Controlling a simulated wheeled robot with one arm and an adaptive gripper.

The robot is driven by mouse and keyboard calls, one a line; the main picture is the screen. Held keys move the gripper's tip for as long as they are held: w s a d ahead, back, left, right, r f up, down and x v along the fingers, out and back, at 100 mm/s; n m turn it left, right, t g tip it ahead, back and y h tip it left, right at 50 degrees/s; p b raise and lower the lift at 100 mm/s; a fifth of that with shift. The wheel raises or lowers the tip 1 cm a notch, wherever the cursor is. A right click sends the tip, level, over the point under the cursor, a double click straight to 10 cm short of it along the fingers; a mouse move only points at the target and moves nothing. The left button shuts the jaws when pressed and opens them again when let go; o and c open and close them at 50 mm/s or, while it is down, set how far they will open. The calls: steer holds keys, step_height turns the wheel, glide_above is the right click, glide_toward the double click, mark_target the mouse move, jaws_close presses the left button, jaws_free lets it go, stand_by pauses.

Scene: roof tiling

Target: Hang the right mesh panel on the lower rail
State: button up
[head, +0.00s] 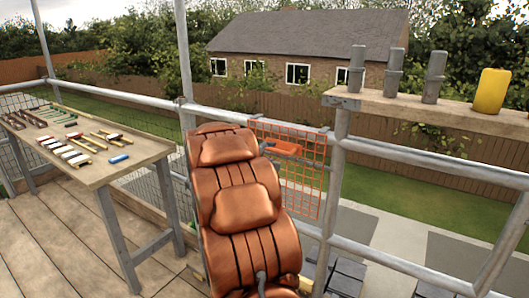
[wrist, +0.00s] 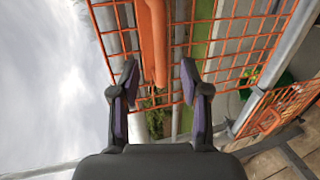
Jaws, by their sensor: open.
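An orange mesh panel (head: 308,172) stands upright against the scaffold rails in the head view, right of my copper-coloured arm. Its top edge is about level with the upper rail (head: 225,113); I cannot tell whether it is hooked on. A solid orange handle (head: 284,148) crosses its upper part. In the wrist view my gripper (wrist: 158,88) is open and empty, facing the mesh, with the handle (wrist: 156,45) ahead between the two fingers and apart from both. The lower rail (head: 311,231) passes behind the panel's foot.
A workbench (head: 112,170) with tools and small blocks stands left. A plank shelf (head: 440,108) at right carries grey cylinders (head: 391,72) and a yellow container (head: 491,91). A second orange mesh (wrist: 282,112) shows low right in the wrist view. Bare deck lies front left.

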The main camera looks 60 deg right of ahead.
mark_target(275, 150)
steer(key=shift+p+x, duration=0.35)
steer(key=shift+x, duration=0.6)
steer(key=shift+b+x, duration=1.1)
steer(key=shift+x, duration=1)
jaws_close()
steer(key=shift+r+p, duration=1.2)
steer(key=shift+r, duration=1.3)
steer(key=shift+a, duration=0.15)
